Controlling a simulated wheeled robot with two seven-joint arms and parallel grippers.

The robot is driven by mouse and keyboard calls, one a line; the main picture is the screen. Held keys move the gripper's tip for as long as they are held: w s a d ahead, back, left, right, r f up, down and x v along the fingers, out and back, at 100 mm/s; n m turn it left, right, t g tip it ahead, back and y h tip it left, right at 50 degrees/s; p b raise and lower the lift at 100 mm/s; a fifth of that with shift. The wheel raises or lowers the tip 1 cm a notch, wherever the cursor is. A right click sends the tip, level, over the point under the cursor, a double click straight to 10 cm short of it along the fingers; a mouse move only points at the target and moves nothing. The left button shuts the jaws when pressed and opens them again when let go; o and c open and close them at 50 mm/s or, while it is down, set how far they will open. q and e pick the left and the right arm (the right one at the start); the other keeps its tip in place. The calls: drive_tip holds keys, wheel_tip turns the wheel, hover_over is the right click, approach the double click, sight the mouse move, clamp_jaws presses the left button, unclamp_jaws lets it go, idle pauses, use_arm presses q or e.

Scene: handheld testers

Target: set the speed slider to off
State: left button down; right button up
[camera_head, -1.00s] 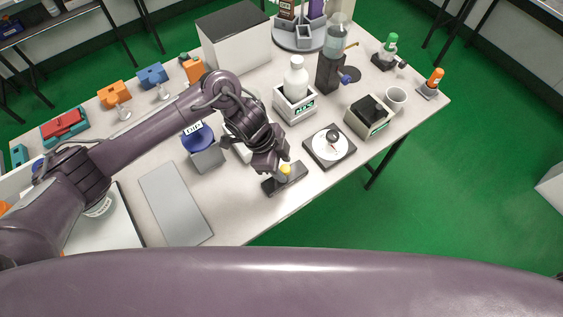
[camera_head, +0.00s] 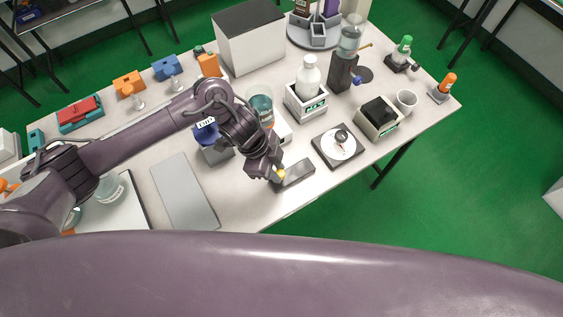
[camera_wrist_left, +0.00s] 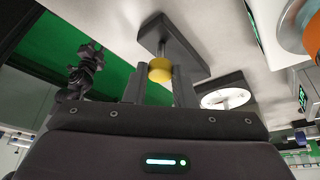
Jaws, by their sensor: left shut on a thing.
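The speed slider is a dark grey block (camera_head: 297,172) with a yellow knob (camera_head: 280,175), lying near the front edge of the table. The knob sits at the block's left end, and the rest of the block to the right is bare. My left gripper (camera_head: 276,177) is down at that end, shut on the knob. In the left wrist view the yellow knob (camera_wrist_left: 160,70) shows between the two dark fingers, with the block (camera_wrist_left: 182,52) beyond them. Any markings on the slider are too small to read. My right gripper is not in view.
A dial on a dark plate (camera_head: 326,157) lies just right of the slider. A boxed black-topped device (camera_head: 378,118) and a white cup (camera_head: 405,101) stand farther right. A white bottle (camera_head: 308,77) stands behind. A grey flat panel (camera_head: 184,192) lies left.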

use_arm(q)
drive_tip(key=shift+a, duration=0.1)
drive_tip(key=c, duration=1.2)
unclamp_jaws()
drive_tip(key=shift+s, duration=0.1)
drive_tip(key=v, duration=0.8)
drive_tip(key=shift+f, duration=0.1)
